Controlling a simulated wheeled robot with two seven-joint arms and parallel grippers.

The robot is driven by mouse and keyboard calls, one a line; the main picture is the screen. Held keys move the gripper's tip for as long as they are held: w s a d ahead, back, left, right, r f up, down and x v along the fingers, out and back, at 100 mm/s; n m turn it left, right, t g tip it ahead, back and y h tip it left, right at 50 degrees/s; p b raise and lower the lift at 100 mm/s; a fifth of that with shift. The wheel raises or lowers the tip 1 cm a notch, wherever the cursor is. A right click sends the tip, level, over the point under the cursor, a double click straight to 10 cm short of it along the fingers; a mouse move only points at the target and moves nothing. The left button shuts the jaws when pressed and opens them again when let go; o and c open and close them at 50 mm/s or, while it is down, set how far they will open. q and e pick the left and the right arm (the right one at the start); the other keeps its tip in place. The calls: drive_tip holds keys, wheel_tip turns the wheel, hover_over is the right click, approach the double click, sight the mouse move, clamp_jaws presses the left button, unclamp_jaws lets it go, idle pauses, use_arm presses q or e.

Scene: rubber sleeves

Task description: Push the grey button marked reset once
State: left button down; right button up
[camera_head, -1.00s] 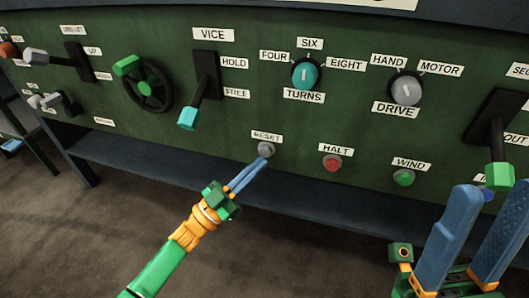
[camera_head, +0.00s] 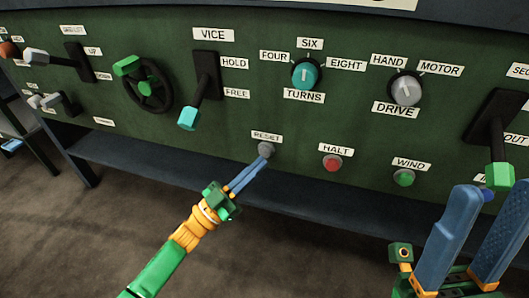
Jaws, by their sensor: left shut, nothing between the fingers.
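The grey reset button (camera_head: 266,149) sits on the green panel just under the RESET label (camera_head: 267,136). My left gripper (camera_head: 263,163) comes up from below with its blue fingers closed together and empty. The fingertips are at the lower edge of the button; I cannot tell whether they touch it. My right gripper (camera_head: 474,240) is at the lower right, its two blue fingers spread apart with nothing between them.
The red HALT button (camera_head: 332,163) and green WIND button (camera_head: 403,178) lie to the right. A vice lever with a cyan end (camera_head: 188,118) hangs up and left. A green-handled lever (camera_head: 500,176) is close above my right gripper. A dark blue ledge (camera_head: 150,168) runs below the panel.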

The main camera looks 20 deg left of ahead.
use_arm(q)
drive_tip(key=shift+w, duration=0.15)
drive_tip(key=shift+w, duration=0.3)
idle(0.3)
drive_tip(key=shift+w+b, duration=0.35)
drive_tip(key=shift+b, duration=0.05)
idle(0.3)
drive_tip(key=shift+s, duration=0.1)
drive_tip(key=shift+s+p, duration=0.6)
drive_tip(key=shift+s, duration=0.1)
